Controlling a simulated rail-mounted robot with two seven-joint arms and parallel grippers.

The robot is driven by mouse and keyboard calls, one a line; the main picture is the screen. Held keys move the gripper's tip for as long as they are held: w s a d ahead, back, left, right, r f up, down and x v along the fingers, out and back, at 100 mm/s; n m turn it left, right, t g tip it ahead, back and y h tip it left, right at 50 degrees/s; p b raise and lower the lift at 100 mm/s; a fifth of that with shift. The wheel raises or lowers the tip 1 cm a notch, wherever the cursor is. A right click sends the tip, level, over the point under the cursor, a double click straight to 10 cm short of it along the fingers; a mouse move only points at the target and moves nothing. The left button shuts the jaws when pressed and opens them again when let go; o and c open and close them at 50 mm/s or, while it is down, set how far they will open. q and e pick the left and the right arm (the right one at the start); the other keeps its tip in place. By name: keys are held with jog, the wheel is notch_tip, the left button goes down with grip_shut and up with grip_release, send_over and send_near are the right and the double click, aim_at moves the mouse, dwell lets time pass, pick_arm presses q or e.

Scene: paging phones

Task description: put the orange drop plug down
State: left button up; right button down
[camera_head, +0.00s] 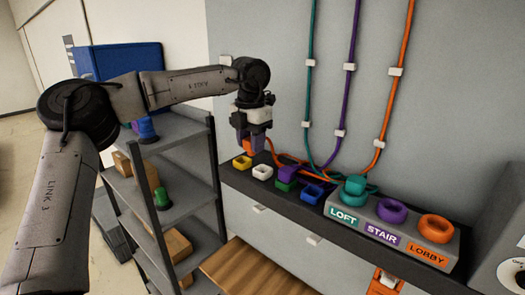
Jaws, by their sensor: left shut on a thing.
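The orange drop plug (248,147) shows as a small orange patch at the fingertips of my left gripper (250,147). The gripper is shut on it, and its fingers hide most of the plug. It points down just above the left end of the dark counter (235,180), near a yellow block (242,162) and a white block (262,172). I cannot tell whether the plug touches anything. An orange cable (402,50) runs down the wall and along the counter toward the gripper. My right gripper is not in view.
A green block (285,185) and a blue block (311,191) have purple pieces at them. A grey box with teal, purple and orange rings (436,228) is labelled LOFT, STAIR and LOBBY. A shelf (185,190) with blue and green items stands left.

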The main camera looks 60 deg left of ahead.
pick_arm(q)
jog(key=w, duration=0.1)
jog(key=w+a+f+p, duration=0.1)
jog(key=w+f+p, duration=0.1)
jog(key=shift+w+a, duration=0.15)
jog(key=shift+w, duration=0.25)
jog(key=shift+f+p, duration=0.35)
jog(key=shift+f, duration=0.15)
notch_tip(320, 180, down, 3)
jog(key=shift+r+p, duration=0.15)
jog(key=shift+p, duration=0.75)
jog(key=shift+f+p, duration=0.25)
jog(key=shift+p, duration=0.1)
jog(key=shift+w+a+f, duration=0.1)
jog(key=shift+w+f, duration=0.1)
jog(key=shift+f, duration=0.25)
